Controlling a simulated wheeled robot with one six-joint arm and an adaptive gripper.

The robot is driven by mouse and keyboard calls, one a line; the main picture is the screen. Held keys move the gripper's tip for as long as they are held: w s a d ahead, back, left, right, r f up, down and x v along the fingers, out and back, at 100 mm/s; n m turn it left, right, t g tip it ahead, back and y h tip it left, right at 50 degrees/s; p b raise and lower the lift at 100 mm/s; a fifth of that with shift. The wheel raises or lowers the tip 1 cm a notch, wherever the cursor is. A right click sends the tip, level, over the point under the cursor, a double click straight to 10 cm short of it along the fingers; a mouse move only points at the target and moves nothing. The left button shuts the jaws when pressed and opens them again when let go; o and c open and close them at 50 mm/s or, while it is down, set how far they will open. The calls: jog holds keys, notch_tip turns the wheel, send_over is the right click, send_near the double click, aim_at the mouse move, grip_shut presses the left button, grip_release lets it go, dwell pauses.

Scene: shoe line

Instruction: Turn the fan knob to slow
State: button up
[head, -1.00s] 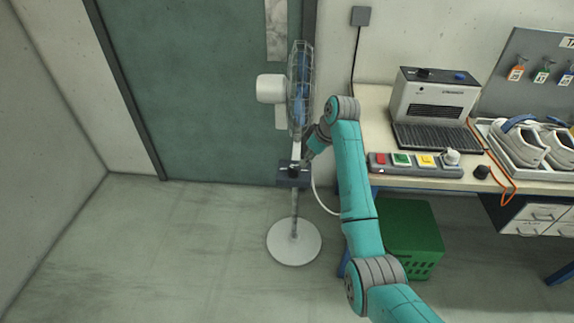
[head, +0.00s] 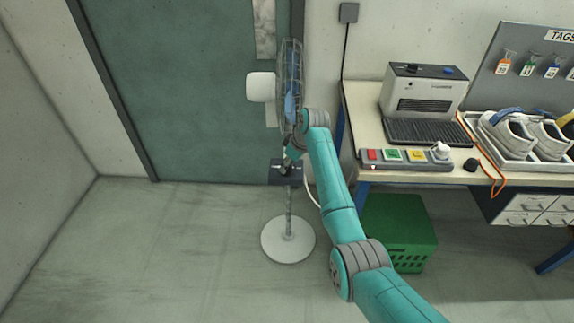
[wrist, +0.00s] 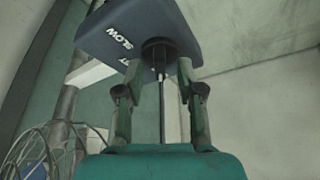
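The pedestal fan (head: 289,90) stands in front of the door, with a dark control box (head: 275,176) on its pole. In the wrist view the box panel (wrist: 112,25) shows the word SLOW left of a round black knob (wrist: 157,48). A second label is partly hidden behind the left finger. My gripper (wrist: 159,72) is at the knob, with one finger on each side of it. The fingers are apart; I cannot tell whether they touch the knob. In the head view my gripper (head: 288,163) overlaps the box and hides the knob.
The workbench (head: 361,107) to the right holds a heater-like machine (head: 425,95), a button panel (head: 405,160) and a shoe tray (head: 490,147). A green crate (head: 400,235) is under it. The fan's round base (head: 287,240) stands on the floor, clear to its left.

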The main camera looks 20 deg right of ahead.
jog(key=shift+f, duration=0.2)
grip_shut()
